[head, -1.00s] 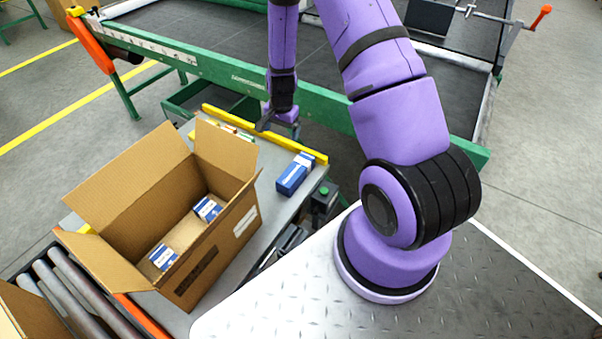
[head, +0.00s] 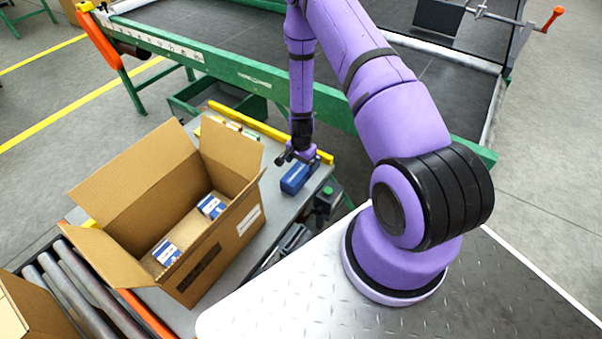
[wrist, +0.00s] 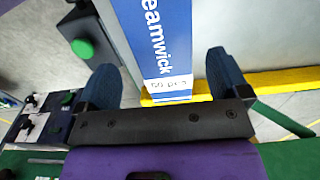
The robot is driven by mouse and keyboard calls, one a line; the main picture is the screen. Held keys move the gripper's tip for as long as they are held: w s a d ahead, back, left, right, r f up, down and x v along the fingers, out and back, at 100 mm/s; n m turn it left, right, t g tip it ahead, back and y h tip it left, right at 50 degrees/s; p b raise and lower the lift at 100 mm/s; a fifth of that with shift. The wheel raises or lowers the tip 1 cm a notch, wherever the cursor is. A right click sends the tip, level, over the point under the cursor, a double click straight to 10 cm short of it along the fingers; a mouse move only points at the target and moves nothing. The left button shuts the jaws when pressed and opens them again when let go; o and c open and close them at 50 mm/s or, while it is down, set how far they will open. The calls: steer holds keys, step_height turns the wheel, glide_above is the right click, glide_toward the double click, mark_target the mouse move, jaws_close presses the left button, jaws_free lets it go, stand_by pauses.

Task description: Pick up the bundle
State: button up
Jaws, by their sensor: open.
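The bundle (head: 294,179) is a blue block with a white label, lying on the grey table beside the open carton. In the wrist view the bundle (wrist: 163,35) shows blue and white faces with the print "eamwick" and "50 pcs". My gripper (head: 291,158) is at the bundle's far end in the head view, and its fingers partly cover it. In the wrist view my gripper (wrist: 168,80) is open, with one dark blue finger on each side of the bundle's near end. A gap shows on both sides of the bundle.
The open cardboard carton (head: 192,262) stands left of the bundle and holds two blue-and-white bundles (head: 211,206). A yellow rail (head: 255,126) runs along the table's far edge. A green button box (head: 327,195) sits close to the bundle's right. Rollers (head: 85,290) lie at lower left.

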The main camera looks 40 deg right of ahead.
mark_target(301, 167)
steer(key=shift+w+d+f, duration=0.1)
steer(key=shift+w+f, duration=0.05)
steer(key=shift+f, duration=1.15)
steer(key=shift+w+f, duration=0.1)
steer(key=shift+f, duration=1.2)
steer(key=shift+c, duration=0.2)
steer(key=c, duration=1.2)
steer(key=shift+o, duration=0.2)
steer(key=shift+r, duration=0.1)
steer(key=shift+r, duration=0.9)
steer(key=shift+s+r, duration=0.4)
steer(key=shift+r, duration=0.45)
steer(key=s+a+r, duration=0.1)
steer(key=s+a, duration=0.4)
steer(key=s, duration=0.9)
steer(key=shift+s+a+r, duration=0.15)
steer(key=shift+s, duration=0.05)
